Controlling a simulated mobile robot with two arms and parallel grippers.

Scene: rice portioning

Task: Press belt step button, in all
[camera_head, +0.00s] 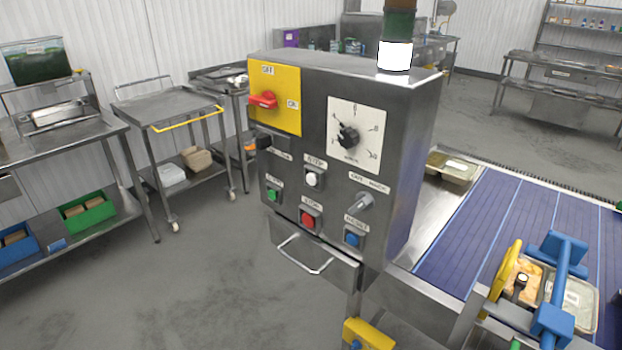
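A grey steel control box (395,160) stands in the middle of the view. A white button (313,180) sits on its front under a small label that is hard to read; it may be the belt step button. A green button (272,195) is lower left, a red button (308,219) lower middle and a blue button (352,240) lower right. A red rotary switch (263,100) is on a yellow plate, and a black dial (348,138) is on a white scale. The blue conveyor belt (480,235) runs behind the box at right. Neither of my grippers is in view.
A metal tray (453,166) lies beside the belt's far side. A blue frame (556,285) and a yellow part (505,270) stand over another tray at lower right. A handle (305,255) juts out below the box. The floor (210,285) in front is clear.

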